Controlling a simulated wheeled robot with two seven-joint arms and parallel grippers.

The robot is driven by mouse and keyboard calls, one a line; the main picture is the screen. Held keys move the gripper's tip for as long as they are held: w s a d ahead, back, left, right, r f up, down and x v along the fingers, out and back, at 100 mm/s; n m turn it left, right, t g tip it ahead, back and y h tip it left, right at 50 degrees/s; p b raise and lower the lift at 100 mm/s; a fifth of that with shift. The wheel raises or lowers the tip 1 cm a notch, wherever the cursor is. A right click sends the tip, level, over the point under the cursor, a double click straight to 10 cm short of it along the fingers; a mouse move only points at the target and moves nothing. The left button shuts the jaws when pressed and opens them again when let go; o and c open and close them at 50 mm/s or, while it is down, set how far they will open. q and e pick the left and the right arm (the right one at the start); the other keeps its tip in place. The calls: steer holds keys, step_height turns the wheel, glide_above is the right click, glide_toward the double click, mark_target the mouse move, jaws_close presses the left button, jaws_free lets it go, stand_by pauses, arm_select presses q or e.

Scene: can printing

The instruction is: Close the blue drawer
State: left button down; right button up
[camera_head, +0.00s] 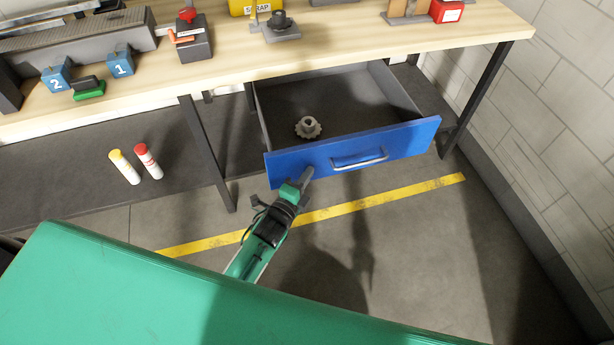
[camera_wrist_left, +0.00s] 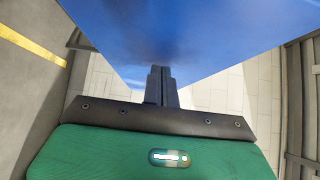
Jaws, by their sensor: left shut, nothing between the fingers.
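The blue drawer (camera_head: 400,141) stands open under the workbench, pulled out toward me, with a silver bar handle (camera_head: 358,159) on its front. A grey gear-like part (camera_head: 308,127) lies inside it. My left gripper (camera_head: 306,176) is shut and empty, with its fingertips at the left part of the blue front, left of the handle. In the left wrist view the shut fingers (camera_wrist_left: 160,72) point at the blue front (camera_wrist_left: 190,30), which fills the upper middle. They look very near or touching; I cannot tell which. My right gripper is not in view.
The wooden workbench (camera_head: 350,52) holds blue blocks marked 1 and 2, a red-knobbed device (camera_head: 194,36) and a yellow scrap bin (camera_head: 243,6). Black table legs (camera_head: 207,155) flank the drawer. Two bottles (camera_head: 148,161) stand at left. A yellow floor line (camera_head: 390,198) runs below; a wall is at right.

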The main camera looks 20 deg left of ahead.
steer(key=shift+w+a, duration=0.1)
